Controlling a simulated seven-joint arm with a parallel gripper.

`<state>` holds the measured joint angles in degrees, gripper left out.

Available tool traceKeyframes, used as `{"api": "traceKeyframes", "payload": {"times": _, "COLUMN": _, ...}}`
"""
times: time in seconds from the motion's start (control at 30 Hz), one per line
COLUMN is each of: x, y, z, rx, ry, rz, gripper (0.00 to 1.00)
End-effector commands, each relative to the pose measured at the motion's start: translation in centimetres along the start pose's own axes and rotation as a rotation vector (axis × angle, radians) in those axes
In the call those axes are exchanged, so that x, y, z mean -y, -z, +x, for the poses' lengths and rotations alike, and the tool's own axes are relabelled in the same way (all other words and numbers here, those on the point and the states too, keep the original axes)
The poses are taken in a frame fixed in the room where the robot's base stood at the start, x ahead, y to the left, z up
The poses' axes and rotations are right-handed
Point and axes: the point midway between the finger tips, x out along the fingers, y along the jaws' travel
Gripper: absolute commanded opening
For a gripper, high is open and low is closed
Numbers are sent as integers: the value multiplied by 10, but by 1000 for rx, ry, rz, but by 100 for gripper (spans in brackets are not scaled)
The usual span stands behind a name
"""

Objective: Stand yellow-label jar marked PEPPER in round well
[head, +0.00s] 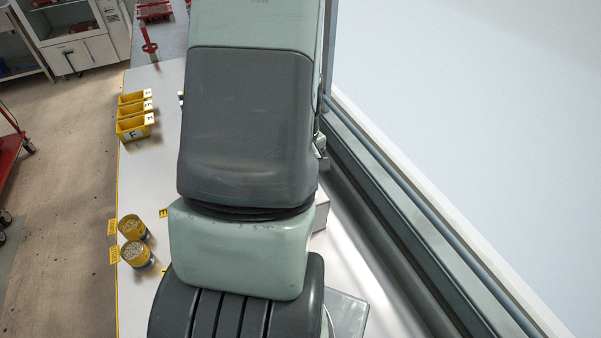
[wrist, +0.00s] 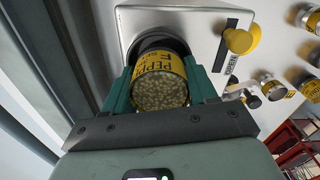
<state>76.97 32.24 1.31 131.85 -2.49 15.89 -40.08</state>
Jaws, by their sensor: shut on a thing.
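The PEPPER jar (wrist: 160,88), with a yellow label and small pale grains showing at its near end, is between the two green fingers of my gripper (wrist: 160,92) in the wrist view. My gripper is shut on it. Behind the jar is the dark ring of the round well (wrist: 156,44), in a white panel (wrist: 204,24). The jar's far end overlaps the ring, and I cannot tell whether it is inside the well or in front of it. In the head view my arm hides the gripper, this jar and the well.
A yellow knob (wrist: 240,41) sticks out of the panel beside the well. Two other jars (head: 132,227) (head: 137,254) stand at the table's left edge beside yellow tags. Yellow bins (head: 134,127) stand farther back. A long window ledge (head: 400,210) runs along the right.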

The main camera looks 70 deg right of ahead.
Motion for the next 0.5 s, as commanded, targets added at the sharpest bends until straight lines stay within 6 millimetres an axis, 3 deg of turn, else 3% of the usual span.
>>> {"api": "traceKeyframes", "payload": {"times": 0.03, "x": -1, "y": 0, "z": 10, "rx": 0, "ry": 0, "rz": 0, "gripper": 18}}
{"api": "traceKeyframes", "payload": {"times": 0.5, "x": -2, "y": 0, "z": 16, "rx": -1, "ry": -2, "rz": 0, "gripper": 18}}
